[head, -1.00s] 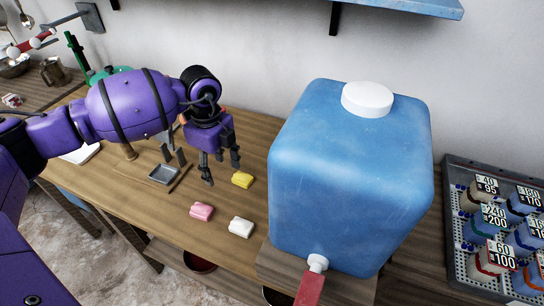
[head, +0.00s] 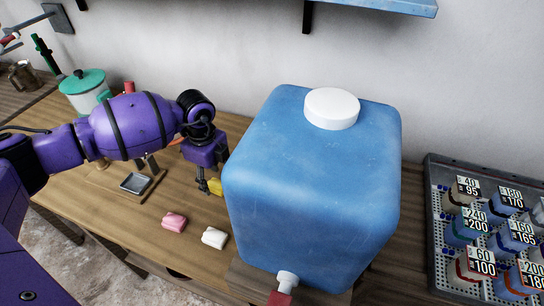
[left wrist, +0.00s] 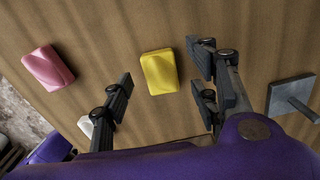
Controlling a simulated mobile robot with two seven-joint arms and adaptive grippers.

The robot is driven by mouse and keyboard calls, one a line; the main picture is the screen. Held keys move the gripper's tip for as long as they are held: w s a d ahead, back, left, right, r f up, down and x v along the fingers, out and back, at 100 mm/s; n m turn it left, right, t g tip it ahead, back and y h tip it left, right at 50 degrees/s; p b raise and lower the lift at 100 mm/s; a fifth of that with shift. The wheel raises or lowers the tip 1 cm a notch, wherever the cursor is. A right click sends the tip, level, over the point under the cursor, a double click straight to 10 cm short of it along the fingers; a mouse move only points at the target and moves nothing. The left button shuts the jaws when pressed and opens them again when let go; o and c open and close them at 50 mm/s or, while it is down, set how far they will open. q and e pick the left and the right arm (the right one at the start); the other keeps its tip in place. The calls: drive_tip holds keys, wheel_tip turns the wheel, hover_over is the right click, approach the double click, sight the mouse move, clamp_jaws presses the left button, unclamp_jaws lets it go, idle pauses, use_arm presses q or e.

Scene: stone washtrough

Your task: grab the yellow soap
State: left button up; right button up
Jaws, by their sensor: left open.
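The yellow soap (left wrist: 159,72) lies on the wooden table. In the left wrist view it lies between the open fingers of my left gripper (left wrist: 162,92), without visible contact. In the head view the yellow soap (head: 216,187) shows beside the fingertips of my left gripper (head: 210,184), partly hidden by a finger and close to the blue container. My left gripper points down and holds nothing. My right gripper is in neither view.
A pink soap (head: 174,222) and a white soap (head: 215,237) lie nearer the table's front edge. A large blue container (head: 310,190) stands right beside the gripper. A rack of numbered blocks (head: 440,235) is at far right.

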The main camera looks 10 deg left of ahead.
use_arm(q)
drive_tip(key=shift+f, duration=0.55)
drive_tip(key=c, duration=1.2)
drive_tip(key=shift+r, duration=0.1)
drive_tip(key=shift+c, duration=0.2)
